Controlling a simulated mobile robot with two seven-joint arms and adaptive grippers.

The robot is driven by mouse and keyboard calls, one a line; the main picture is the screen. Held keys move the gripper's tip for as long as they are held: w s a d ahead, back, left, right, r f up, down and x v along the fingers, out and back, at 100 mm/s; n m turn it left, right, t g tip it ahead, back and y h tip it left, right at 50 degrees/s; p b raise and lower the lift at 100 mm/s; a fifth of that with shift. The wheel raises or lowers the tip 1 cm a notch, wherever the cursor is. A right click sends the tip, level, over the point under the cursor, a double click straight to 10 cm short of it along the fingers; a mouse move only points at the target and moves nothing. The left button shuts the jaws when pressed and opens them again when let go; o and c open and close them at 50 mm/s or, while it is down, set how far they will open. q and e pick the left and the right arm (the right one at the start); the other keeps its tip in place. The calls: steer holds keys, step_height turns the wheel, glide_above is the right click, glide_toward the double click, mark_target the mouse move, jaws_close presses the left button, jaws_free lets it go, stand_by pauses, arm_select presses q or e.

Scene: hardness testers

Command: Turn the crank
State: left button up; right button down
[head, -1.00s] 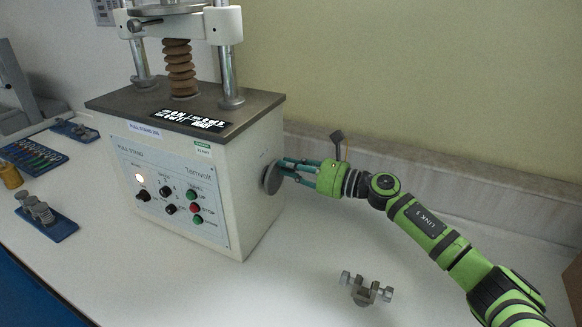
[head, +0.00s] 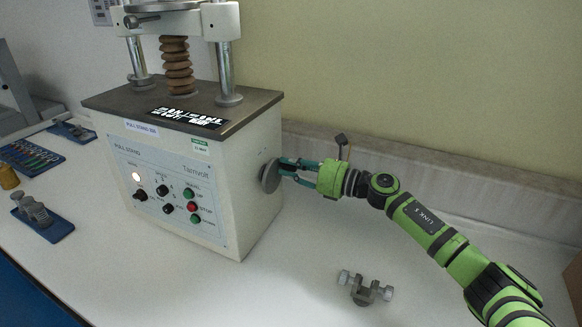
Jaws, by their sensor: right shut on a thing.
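The crank (head: 268,176) is a grey round disc on the right side wall of the white pull stand (head: 250,215). My right gripper (head: 284,170) reaches it from the right, with its teal fingers shut on the crank at its outer face. The exact contact of the fingertips is small and partly hidden. The stand's crosshead (head: 215,24) sits on two metal columns above a brown bellows (head: 178,65). My left gripper is not in view.
A metal clamp fixture (head: 364,289) lies on the white bench right of the stand. Blue trays (head: 58,232) with parts stand at the left. A brown box (head: 574,285) shows at the right edge. The bench between stand and clamp is clear.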

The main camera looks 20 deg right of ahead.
steer(key=shift+w+d+r+m, duration=0.1)
steer(key=shift+d+m, duration=0.05)
steer(key=shift+m, duration=0.35)
steer(key=c, duration=1.1)
jaws_free()
steer(key=shift+c, duration=0.2)
steer(key=v, duration=1.2)
